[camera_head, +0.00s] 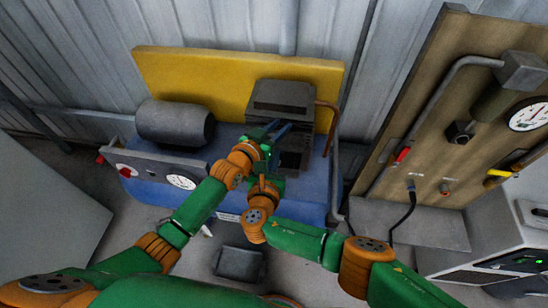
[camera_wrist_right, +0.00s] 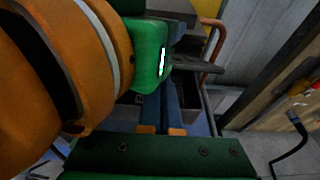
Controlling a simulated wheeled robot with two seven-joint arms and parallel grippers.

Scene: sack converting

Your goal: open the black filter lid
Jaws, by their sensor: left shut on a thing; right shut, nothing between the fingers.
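The black filter lid (camera_head: 282,96) is on the dark filter box (camera_head: 292,160) at the right of the blue machine. In the right wrist view the lid is a dark plate (camera_wrist_right: 212,68), raised above the open-looking box (camera_wrist_right: 186,112). My left gripper (camera_head: 272,130) is at the lid's near edge, shut on what looks like that edge; the contact is partly hidden. My right gripper (camera_head: 264,178) is shut and empty, just below the left one and in front of the box. Its fingers show in the wrist view (camera_wrist_right: 172,105).
A grey cylinder (camera_head: 175,122) and a gauge (camera_head: 181,182) are at the machine's left. A yellow panel (camera_head: 210,75) stands behind. A copper pipe (camera_head: 332,118) runs right of the box. A wooden board (camera_head: 425,100) with valves stands further right.

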